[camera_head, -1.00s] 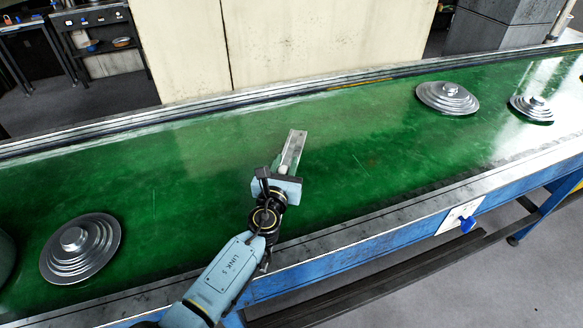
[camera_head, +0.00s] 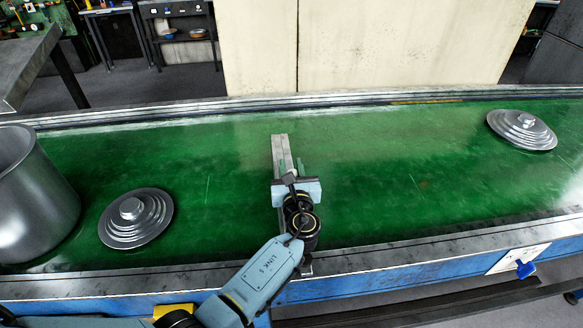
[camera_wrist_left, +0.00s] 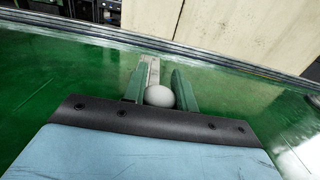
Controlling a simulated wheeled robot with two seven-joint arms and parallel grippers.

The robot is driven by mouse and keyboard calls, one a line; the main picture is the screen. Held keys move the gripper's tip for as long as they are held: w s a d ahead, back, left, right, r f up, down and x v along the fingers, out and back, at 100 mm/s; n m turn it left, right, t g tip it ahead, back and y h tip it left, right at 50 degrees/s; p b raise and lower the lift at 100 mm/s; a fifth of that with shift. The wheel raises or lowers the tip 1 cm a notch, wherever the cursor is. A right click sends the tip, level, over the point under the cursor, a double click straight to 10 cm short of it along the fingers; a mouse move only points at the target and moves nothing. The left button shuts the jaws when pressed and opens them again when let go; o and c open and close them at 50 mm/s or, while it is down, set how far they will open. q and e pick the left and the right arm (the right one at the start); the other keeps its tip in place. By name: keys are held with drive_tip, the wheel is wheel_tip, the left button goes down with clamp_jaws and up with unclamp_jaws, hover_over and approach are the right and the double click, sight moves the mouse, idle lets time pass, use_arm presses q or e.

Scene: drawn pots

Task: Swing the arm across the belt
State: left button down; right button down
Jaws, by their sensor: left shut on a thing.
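The arm is a straight pale metal bar (camera_head: 280,148) lying over the green belt (camera_head: 370,165). It reaches from the belt's front rail, near my gripper, most of the way towards the far rail, almost straight across. A round white knob (camera_wrist_left: 160,96) stands on it. My left gripper (camera_head: 291,168) comes in from the front edge over the bar. In the left wrist view its two green fingers (camera_wrist_left: 160,86) stand on either side of the knob, shut on it, with the bar (camera_wrist_left: 153,70) running on beyond them. The bar's near end is partly hidden by my wrist. My right gripper is out of view.
A large grey pot (camera_head: 35,195) stands on the belt at the far left, with a stepped round lid (camera_head: 135,218) beside it. Another lid (camera_head: 522,130) lies far right. The belt between the bar and each lid is clear. A blue knob (camera_head: 525,268) sits on the front frame.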

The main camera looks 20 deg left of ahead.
use_arm(q)
drive_tip(key=shift+a, duration=0.15)
drive_tip(key=c, duration=1.1)
unclamp_jaws()
drive_tip(key=shift+s+a, duration=0.1)
drive_tip(key=shift+s+d, duration=0.15)
drive_tip(key=shift+d, duration=0.05)
drive_tip(key=v, duration=1.3)
